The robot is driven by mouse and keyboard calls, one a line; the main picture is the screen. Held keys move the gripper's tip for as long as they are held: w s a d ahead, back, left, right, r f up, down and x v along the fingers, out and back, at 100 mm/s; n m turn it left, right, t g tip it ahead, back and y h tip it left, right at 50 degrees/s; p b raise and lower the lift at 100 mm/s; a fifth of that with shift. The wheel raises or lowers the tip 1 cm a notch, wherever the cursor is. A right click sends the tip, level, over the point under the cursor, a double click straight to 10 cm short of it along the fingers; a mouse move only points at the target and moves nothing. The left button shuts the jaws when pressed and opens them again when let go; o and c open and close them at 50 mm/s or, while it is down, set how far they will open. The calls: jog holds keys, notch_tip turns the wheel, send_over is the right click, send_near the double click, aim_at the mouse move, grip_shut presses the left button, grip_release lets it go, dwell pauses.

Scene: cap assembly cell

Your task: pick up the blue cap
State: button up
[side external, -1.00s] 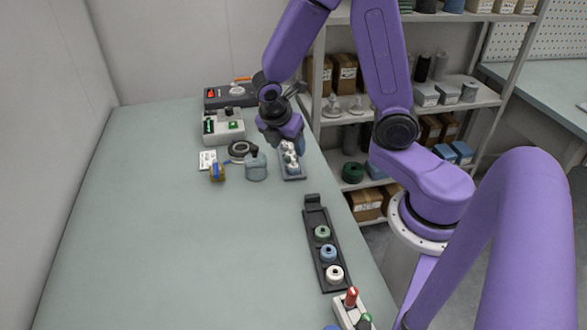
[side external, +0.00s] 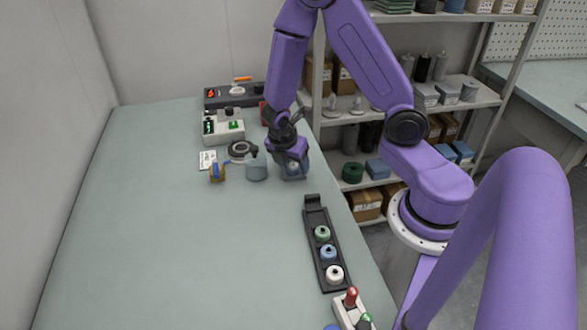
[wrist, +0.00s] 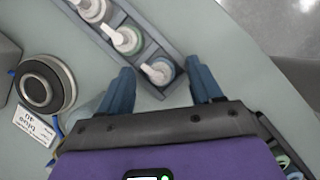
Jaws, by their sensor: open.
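In the wrist view a grey compartment tray (wrist: 163,38) holds three white-nozzled pump caps. The nearest cap (wrist: 158,70) has a blue collar, the middle one (wrist: 126,40) looks greenish, and the farthest (wrist: 92,9) is pale. My gripper (wrist: 160,72) is open, with one blue finger to each side of the blue cap; I see no contact. In the side view my gripper (side external: 292,172) is low over this tray and hides most of it, so the caps hardly show there.
A grey-blue bottle (side external: 256,168) stands just left of my gripper. A black ring (side external: 239,150) and a small blue-yellow item (side external: 217,173) lie farther left. A black rack (side external: 313,214) with green, blue and white round pieces lies in front. The table's left is clear.

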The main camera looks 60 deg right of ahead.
jog(key=shift+f, duration=0.1)
jog(key=c, duration=0.8)
jog(key=shift+c, duration=0.2)
